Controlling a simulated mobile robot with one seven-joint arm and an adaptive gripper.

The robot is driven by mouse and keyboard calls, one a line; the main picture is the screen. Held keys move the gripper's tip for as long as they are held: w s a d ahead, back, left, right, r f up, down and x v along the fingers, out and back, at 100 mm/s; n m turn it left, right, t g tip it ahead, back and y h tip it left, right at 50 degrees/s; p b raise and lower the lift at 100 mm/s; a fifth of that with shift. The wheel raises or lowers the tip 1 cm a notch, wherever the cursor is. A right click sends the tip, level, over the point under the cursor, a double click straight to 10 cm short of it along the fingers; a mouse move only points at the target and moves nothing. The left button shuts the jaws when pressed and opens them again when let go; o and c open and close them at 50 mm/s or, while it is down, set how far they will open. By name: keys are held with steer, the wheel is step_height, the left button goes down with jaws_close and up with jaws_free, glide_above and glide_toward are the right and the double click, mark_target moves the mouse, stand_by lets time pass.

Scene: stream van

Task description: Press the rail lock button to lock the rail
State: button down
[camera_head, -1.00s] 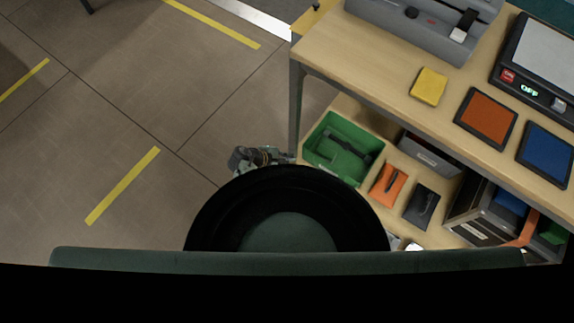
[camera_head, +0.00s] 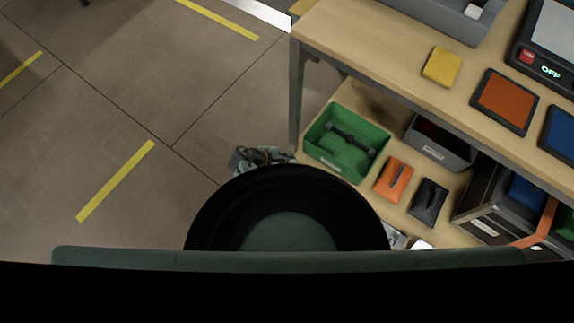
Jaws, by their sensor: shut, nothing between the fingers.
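A grey device with a channel (camera_head: 425,12) stands on the bench top at the upper edge of the head view, partly cut off. A small white block (camera_head: 473,11) sits in its channel. I cannot make out a button marked as the rail lock on the part that shows. My gripper (camera_head: 258,158) is only partly in view, small and grey-green, beyond the black round part of my body. It is shut and empty, low beside the bench's lower shelf, well away from the grey device.
The wooden bench top (camera_head: 385,50) holds a yellow pad (camera_head: 442,66), an orange pad (camera_head: 504,101), a blue pad (camera_head: 560,140) and a console with a red button (camera_head: 528,56) and OFF display. The lower shelf holds a green bin (camera_head: 318,150) and other boxes. Floor at left is clear.

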steer(key=shift+f+b, duration=0.5)
steer(key=shift+f, duration=0.5)
steer(key=shift+f, duration=0.15)
stand_by(0.5)
steer(key=shift+f+b, duration=0.3)
steer(key=shift+f+b, duration=0.4)
steer(key=shift+f, duration=0.1)
stand_by(0.6)
stand_by(0.4)
steer(key=shift+r+p, duration=0.95)
step_height(320, 180, up, 5)
steer(key=p, duration=0.5)
